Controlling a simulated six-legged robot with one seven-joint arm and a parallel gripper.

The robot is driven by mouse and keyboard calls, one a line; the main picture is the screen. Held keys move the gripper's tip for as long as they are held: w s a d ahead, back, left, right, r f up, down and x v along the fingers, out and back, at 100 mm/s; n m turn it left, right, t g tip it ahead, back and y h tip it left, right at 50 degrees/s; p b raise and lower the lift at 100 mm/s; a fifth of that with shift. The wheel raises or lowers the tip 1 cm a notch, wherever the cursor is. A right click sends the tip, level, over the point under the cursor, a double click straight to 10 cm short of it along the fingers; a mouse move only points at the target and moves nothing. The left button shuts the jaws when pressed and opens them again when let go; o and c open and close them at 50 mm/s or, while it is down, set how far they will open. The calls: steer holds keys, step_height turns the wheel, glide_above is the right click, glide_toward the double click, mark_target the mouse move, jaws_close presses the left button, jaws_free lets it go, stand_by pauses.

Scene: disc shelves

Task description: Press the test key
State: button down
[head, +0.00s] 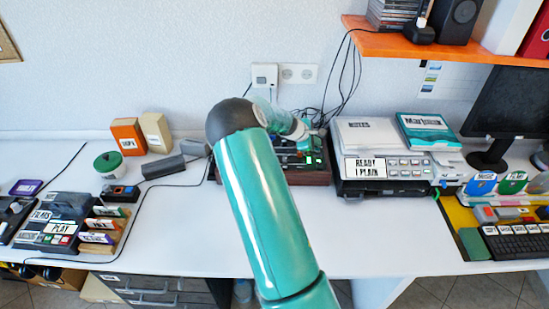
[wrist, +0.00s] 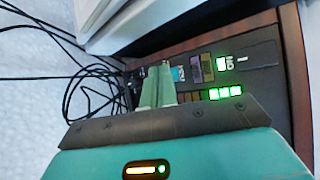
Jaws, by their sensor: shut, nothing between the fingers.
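A dark device with a wooden frame (head: 312,179) stands against the wall at the middle of the desk. My arm hides its left part in the head view. In the wrist view its dark panel (wrist: 258,78) carries green-lit keys (wrist: 226,93), a lit label (wrist: 222,63) and several small dark keys. I cannot read which one is the test key. My gripper (wrist: 157,72) has its green fingers together and empty, over the panel's left end in the wrist view, near the dark keys. I cannot tell whether the tips touch the panel.
A printer (head: 385,190) reading "READY 1 PLAIN" stands close to the device's right. Loose black cables (wrist: 88,95) lie beside it by the wall. An orange shelf (head: 440,46) hangs above right.

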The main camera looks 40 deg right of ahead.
steer(key=shift+f, duration=0.35)
steer(key=shift+f, duration=0.3)
stand_by(0.5)
steer(key=shift+r, duration=0.75)
step_height(320, 180, up, 6)
stand_by(0.6)
stand_by(0.4)
